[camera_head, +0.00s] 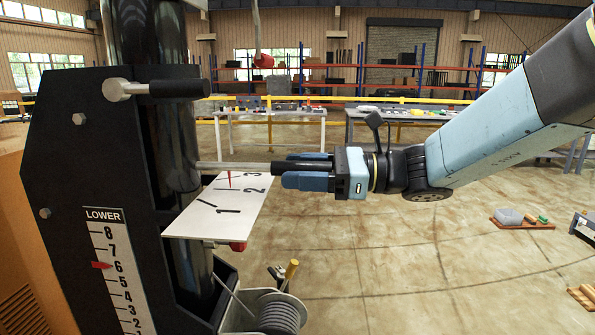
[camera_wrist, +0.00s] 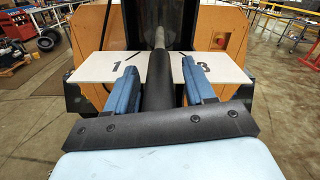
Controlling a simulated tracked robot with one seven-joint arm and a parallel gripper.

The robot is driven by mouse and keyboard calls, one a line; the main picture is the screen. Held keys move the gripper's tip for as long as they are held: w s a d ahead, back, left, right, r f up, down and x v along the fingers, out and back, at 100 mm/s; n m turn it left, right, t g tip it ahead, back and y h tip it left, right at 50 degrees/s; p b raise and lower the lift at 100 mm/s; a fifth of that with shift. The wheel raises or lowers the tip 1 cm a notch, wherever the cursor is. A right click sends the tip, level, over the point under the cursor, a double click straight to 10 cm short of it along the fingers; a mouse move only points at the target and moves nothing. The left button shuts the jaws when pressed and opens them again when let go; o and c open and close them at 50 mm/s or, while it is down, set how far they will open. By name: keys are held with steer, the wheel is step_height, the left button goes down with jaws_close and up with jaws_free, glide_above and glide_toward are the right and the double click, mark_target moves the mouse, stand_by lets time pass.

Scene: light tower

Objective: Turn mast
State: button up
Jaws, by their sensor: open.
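The mast (camera_head: 165,95) is a dark upright cylinder at the left. A steel bar (camera_head: 225,166) with a black grip sticks out from it to the right. A white plate (camera_head: 190,226) below carries the numbers 1, 2 and 3, and a red pointer (camera_head: 229,178) stands near the middle mark by 2. My gripper (camera_head: 284,170) is open, its blue fingers on either side of the bar's black grip. In the wrist view, the black grip (camera_wrist: 158,82) runs lengthwise between my gripper's fingers (camera_wrist: 161,66), with gaps beside it. The 2 is hidden there.
A black side panel (camera_head: 75,150) carries a "LOWER" scale (camera_head: 118,268) with a red marker by 6. A second black-gripped handle (camera_head: 178,88) sits above. A winch drum (camera_head: 278,314) is below the plate. Open floor (camera_head: 400,270) lies to the right; tables stand behind.

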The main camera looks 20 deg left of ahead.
steer(key=shift+w+d, duration=0.1)
steer(key=shift+d, duration=0.15)
steer(key=w+d, duration=0.2)
steer(key=d, duration=1.1)
steer(key=shift+w, duration=0.15)
steer(key=shift+f, duration=0.1)
